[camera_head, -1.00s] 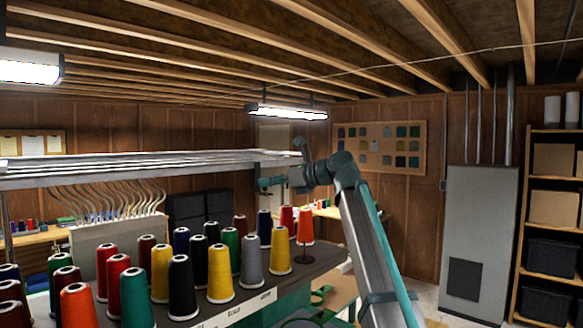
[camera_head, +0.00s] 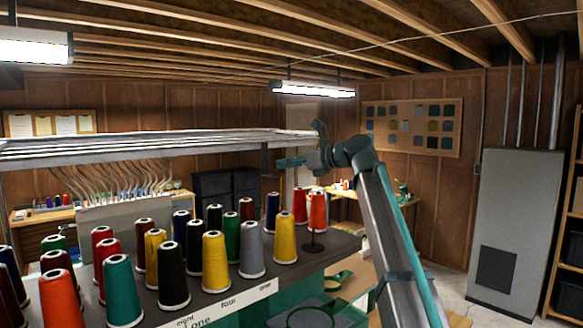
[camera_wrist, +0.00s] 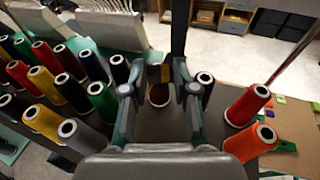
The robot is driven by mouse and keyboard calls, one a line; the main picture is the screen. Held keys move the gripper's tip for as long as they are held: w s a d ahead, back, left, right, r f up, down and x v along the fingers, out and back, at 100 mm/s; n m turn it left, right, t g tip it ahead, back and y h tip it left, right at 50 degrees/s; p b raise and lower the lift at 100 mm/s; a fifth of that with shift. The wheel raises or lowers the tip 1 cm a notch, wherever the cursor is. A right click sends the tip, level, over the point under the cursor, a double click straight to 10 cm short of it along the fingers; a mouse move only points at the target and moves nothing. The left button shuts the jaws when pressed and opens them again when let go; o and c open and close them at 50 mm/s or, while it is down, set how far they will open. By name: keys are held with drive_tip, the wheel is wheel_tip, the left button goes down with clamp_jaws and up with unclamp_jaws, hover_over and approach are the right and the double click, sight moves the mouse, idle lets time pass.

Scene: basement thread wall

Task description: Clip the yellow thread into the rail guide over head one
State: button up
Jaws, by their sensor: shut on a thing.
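The long pale rail (camera_head: 160,145) runs above the cones from the left and ends near my gripper (camera_head: 288,163). My gripper is just below and beside that rail end. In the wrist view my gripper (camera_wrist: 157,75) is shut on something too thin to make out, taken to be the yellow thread. I cannot make out the guide or the thread line.
Several other cones crowd the shelf, with red (camera_head: 300,206) and orange (camera_head: 318,212) cones near its right end. A dark upright post (camera_wrist: 180,25) stands close beyond my gripper. Curved pale tubes (camera_head: 120,180) hang left under the rail. Open floor lies at the right.

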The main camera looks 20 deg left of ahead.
drive_tip(key=shift+w+a+f+b, duration=0.55)
drive_tip(key=shift+a+f+b, duration=0.1)
drive_tip(key=shift+a, duration=0.25)
drive_tip(key=shift+w+a+f+b, duration=0.5)
drive_tip(key=shift+a+f+b, duration=0.1)
drive_tip(key=shift+a, duration=0.25)
drive_tip(key=shift+r+p, duration=0.1)
drive_tip(key=shift+p, duration=0.35)
drive_tip(key=shift+f, duration=0.2)
drive_tip(key=o, duration=0.8)
drive_tip(key=shift+d, duration=0.1)
